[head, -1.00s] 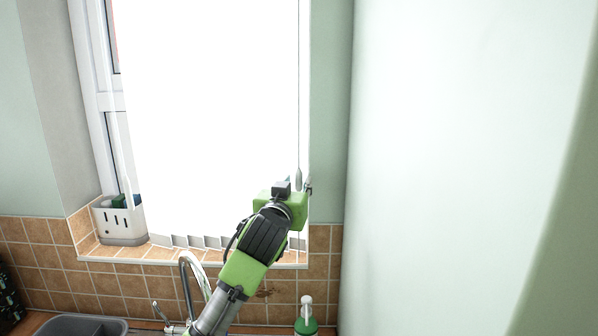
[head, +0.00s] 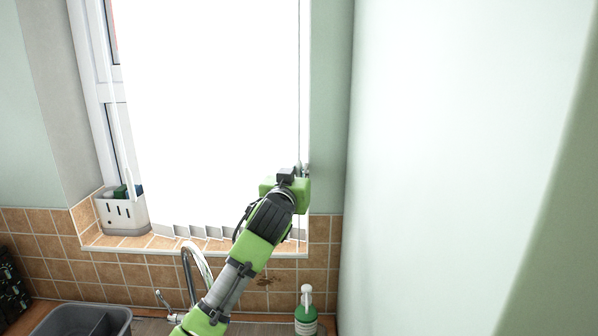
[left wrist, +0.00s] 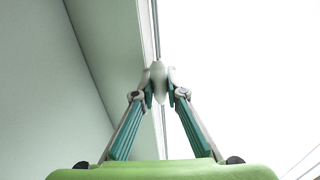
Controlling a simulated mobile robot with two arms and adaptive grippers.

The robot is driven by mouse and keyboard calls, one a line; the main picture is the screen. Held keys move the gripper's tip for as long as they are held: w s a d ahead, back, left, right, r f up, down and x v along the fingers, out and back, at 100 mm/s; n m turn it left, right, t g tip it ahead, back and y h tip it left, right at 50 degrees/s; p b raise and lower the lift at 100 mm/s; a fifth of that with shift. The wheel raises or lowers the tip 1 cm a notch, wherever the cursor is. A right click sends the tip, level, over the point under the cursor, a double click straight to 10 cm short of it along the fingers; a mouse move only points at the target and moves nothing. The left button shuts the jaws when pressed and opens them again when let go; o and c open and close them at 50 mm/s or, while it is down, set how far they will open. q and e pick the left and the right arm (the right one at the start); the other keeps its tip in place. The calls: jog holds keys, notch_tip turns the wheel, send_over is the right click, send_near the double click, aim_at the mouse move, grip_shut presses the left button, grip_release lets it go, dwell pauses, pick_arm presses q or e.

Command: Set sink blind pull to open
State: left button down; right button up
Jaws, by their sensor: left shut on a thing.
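The white vertical blind (head: 210,110) hangs over the window above the sink, spread across most of it. Its cord (head: 300,90) runs down the right edge. The pull (left wrist: 158,74) is a small pale oval weight on this cord in the left wrist view. My left gripper (left wrist: 159,88) is shut on it, one finger on each side. In the head view my left gripper (head: 306,170) is at the right end of the window, and its body hides the pull. My right gripper is in neither view.
A tiled sill (head: 105,240) carries a white caddy (head: 123,214) at its left end. The tap (head: 194,268) and a green soap bottle (head: 306,314) stand below, either side of my arm. A pale wall (head: 450,150) is close on the right.

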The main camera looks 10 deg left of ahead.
pick_arm(q)
notch_tip(320, 180, down, 8)
jog(key=b, duration=0.5)
jog(key=shift+f, duration=0.15)
jog(key=c, duration=2)
grip_release()
jog(key=shift+c, duration=0.2)
jog(key=shift+s, duration=0.1)
jog(key=s, duration=1.2)
